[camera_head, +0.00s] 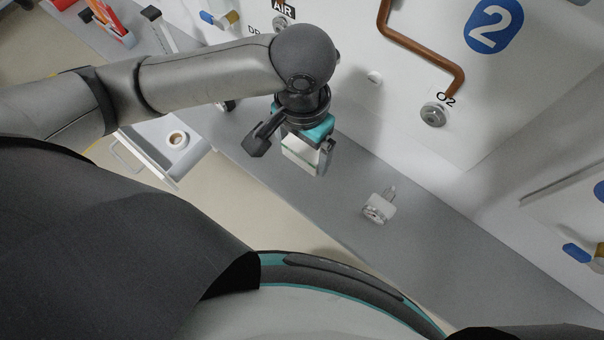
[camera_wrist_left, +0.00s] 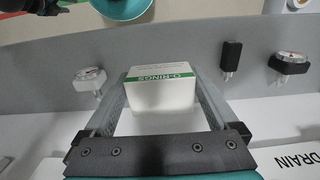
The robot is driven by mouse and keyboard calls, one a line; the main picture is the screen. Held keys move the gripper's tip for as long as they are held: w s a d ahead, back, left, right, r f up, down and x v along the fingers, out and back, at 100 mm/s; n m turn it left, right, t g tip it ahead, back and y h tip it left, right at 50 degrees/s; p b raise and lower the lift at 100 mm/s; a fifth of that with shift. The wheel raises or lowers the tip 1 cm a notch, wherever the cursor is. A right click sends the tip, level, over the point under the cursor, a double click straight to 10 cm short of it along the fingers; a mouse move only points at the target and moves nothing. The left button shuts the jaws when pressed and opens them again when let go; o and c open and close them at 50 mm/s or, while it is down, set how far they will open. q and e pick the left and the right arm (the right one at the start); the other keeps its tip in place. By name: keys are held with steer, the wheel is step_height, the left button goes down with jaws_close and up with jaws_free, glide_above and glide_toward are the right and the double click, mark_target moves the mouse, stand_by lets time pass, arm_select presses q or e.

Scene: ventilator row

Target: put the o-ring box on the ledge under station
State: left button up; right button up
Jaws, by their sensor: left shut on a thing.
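The o-ring box (camera_head: 303,156) is white with a green stripe. My left gripper (camera_head: 307,147) is shut on it and holds it over the grey ledge (camera_head: 440,255) below the wall panel marked 2. I cannot tell whether the box touches the ledge. In the left wrist view, the box (camera_wrist_left: 160,92) sits between the two fingers, with the lettering "O-RINGS" facing the camera. My right gripper is not in view.
A small white gauge (camera_head: 378,209) lies on the ledge right of the box. The wrist view also shows a black fitting (camera_wrist_left: 231,56) and a black gauge (camera_wrist_left: 290,63) there. An open drawer (camera_head: 160,150) with a round item stands at left. The ledge right of the white gauge is clear.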

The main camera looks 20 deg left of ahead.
arm_select(q)
steer(key=b, duration=0.2)
glide_above(303, 183)
step_height(303, 183, down, 6)
steer(key=shift+f, duration=1)
step_height(303, 183, down, 4)
steer(key=shift+r+b, duration=0.15)
steer(key=shift+b, duration=0.55)
steer(key=shift+r, duration=0.1)
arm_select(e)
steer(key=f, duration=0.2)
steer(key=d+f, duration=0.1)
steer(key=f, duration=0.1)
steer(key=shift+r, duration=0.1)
arm_select(q)
steer(key=o, duration=1)
step_height(303, 183, up, 12)
steer(key=p, duration=0.4)
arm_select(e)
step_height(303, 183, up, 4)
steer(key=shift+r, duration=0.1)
